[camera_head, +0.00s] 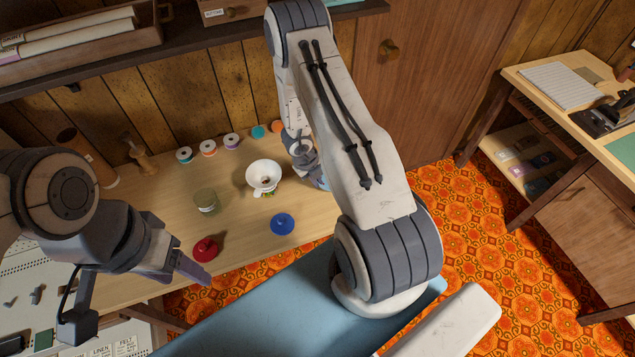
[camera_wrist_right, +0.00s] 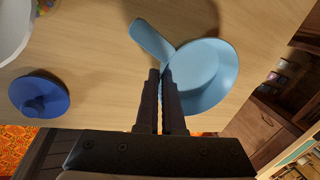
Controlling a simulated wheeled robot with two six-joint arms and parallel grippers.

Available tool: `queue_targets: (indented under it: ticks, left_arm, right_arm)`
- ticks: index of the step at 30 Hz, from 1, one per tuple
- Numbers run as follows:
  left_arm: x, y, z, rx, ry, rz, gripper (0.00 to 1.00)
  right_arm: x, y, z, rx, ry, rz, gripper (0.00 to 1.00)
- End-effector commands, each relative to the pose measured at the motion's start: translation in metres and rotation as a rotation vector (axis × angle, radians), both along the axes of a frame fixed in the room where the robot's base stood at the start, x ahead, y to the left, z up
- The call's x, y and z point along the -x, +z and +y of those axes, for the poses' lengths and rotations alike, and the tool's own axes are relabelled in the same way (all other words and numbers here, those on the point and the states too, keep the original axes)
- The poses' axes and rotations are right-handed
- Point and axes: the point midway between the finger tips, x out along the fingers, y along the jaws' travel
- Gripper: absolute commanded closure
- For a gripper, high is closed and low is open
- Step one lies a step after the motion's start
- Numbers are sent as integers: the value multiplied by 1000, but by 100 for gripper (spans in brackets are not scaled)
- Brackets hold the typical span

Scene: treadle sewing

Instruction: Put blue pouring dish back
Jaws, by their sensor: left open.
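The light blue pouring dish (camera_wrist_right: 207,72), round with a flat tab-like handle, is in the middle right of the right wrist view. The two dark fingers of my right gripper (camera_wrist_right: 161,72) are close together at its near rim, with the rim between them. In the head view my right gripper (camera_head: 312,172) is low over the table, right of the white bowl. Only a sliver of the dish (camera_head: 322,183) shows there; my right arm hides the rest. My left gripper (camera_head: 195,272) is open and empty at the table's front edge, near the red lid.
On the wooden table (camera_head: 170,220) stand a white bowl (camera_head: 263,174), a blue knobbed lid (camera_head: 282,224), a red knobbed lid (camera_head: 205,249) and a jar (camera_head: 205,200). Several thread spools (camera_head: 208,148) line the back. A shelf (camera_head: 180,38) overhangs the rear.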

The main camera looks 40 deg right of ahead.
Motion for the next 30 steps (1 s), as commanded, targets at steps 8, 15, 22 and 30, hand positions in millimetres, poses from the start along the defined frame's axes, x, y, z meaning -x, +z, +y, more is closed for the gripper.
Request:
queue_targets:
  ticks: [8,15,22,30]
  left_arm:
    - [0,-2,0,0,0,0,39]
    - [0,-5,0,0,0,0,39]
    - [0,-4,0,0,0,0,39]
    - [0,-1,0,0,0,0,39]
  right_arm:
    - [0,-19,-2,0,-3,-2,100]
    - [1,-22,-2,0,-3,-1,91]
    - [1,-21,-2,0,-3,-1,65]
    - [1,-10,0,0,-3,-2,65]
